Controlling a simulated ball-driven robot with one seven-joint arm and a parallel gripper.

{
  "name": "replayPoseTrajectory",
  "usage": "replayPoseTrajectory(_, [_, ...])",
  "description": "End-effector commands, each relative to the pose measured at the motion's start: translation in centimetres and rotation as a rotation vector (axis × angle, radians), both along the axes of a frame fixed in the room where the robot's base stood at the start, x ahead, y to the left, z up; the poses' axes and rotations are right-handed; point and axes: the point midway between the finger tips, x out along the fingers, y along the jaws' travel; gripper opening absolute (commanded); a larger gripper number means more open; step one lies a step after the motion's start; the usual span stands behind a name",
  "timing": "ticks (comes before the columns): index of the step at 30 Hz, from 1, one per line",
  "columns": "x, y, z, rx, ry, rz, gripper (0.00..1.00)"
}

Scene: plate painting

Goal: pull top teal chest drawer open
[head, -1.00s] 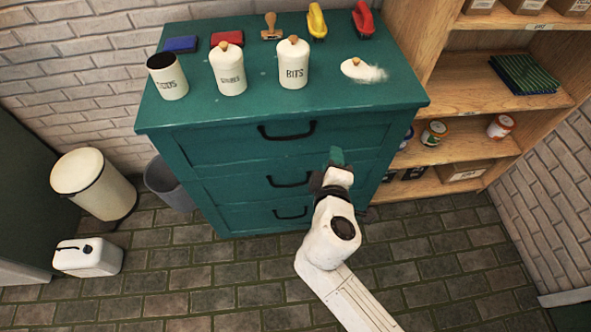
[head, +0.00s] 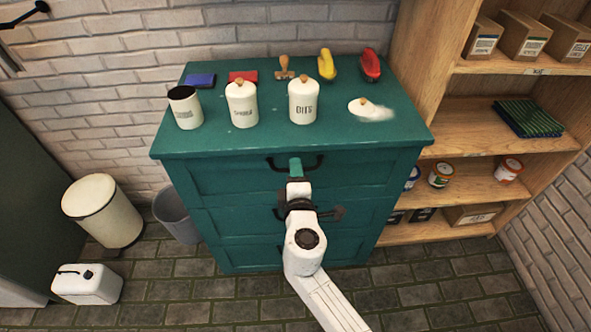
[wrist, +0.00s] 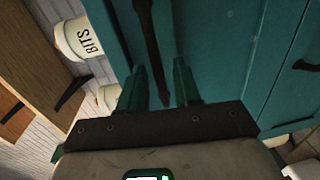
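The teal chest (head: 225,178) stands against the brick wall with its drawers shut. The top drawer's dark bar handle (head: 314,163) is near the chest's upper edge. My gripper (head: 295,166) is at the middle of that handle, in front of the drawer face. In the wrist view my gripper (wrist: 159,88) is open, with two teal fingers apart. The handle (wrist: 150,45) runs between the fingers with gaps on both sides. I cannot tell how deep the fingers reach around it. My arm hides the middle of the lower drawers.
A wooden shelf (head: 500,110) adjoins on the right. A grey bucket (head: 178,216) and cream bin (head: 104,212) stand left. The floor in front is clear.

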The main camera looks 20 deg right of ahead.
Motion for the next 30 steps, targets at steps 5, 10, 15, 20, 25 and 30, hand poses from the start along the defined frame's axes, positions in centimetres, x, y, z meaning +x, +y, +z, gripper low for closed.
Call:
replayPoseTrajectory(5, [0.95,-0.36,-0.14,-0.001,0.001,-0.001,0.33])
replayPoseTrajectory(10, [1.02,-0.38,-0.15,-0.001,0.001,-0.001,0.33])
replayPoseTrajectory(15, [1.0,-0.38,-0.13,-0.001,0.0,-0.001,0.26])
replayPoseTrajectory(20, [1.0,-0.36,-0.13,-0.001,0.0,-0.001,0.11])
replayPoseTrajectory(25, [0.99,-0.36,-0.15,-0.001,0.001,-0.001,0.0])
replayPoseTrajectory(30, [0.98,-0.36,-0.17,-0.001,0.001,-0.001,0.0])
